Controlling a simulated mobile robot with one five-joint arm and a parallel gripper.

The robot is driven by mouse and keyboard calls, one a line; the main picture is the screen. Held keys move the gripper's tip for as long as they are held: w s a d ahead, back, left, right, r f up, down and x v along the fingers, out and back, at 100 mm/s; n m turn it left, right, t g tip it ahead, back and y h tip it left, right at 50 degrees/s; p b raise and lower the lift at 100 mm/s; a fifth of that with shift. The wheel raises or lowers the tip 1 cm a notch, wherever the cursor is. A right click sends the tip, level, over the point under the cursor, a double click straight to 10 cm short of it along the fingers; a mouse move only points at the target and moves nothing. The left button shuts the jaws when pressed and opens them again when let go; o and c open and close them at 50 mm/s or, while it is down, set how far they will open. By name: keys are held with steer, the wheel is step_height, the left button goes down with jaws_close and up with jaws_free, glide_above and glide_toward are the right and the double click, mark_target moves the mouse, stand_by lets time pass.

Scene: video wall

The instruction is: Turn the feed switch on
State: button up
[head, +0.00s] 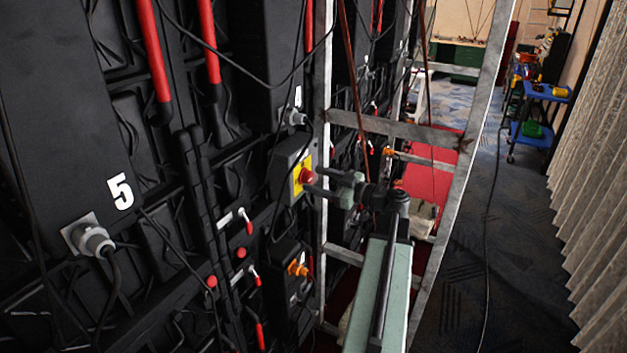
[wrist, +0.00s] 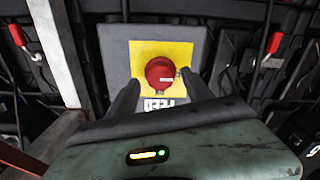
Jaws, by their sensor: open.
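The feed switch is a red round knob (wrist: 160,73) on a yellow plate (wrist: 181,55), fixed to a grey box (wrist: 117,50) with the upside-down word FEED below the knob in the wrist view. In the head view the red knob (head: 307,176) faces right on its box (head: 283,165). My gripper (wrist: 160,90) is open, with one dark finger on each side of the knob in the wrist view. In the head view my gripper (head: 318,182) is at the knob. I cannot tell whether the fingers touch it. A small pale mark shows on the knob's right side.
A metal frame post (head: 321,120) stands close to the switch, and a crossbar (head: 395,130) runs above my arm. Black cables hang along the panels. An orange knob (head: 297,268) sits on a lower box. The carpeted aisle (head: 500,220) is open at right.

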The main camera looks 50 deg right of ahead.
steer(key=shift+w+a, duration=0.15)
steer(key=shift+w, duration=0.3)
jaws_close()
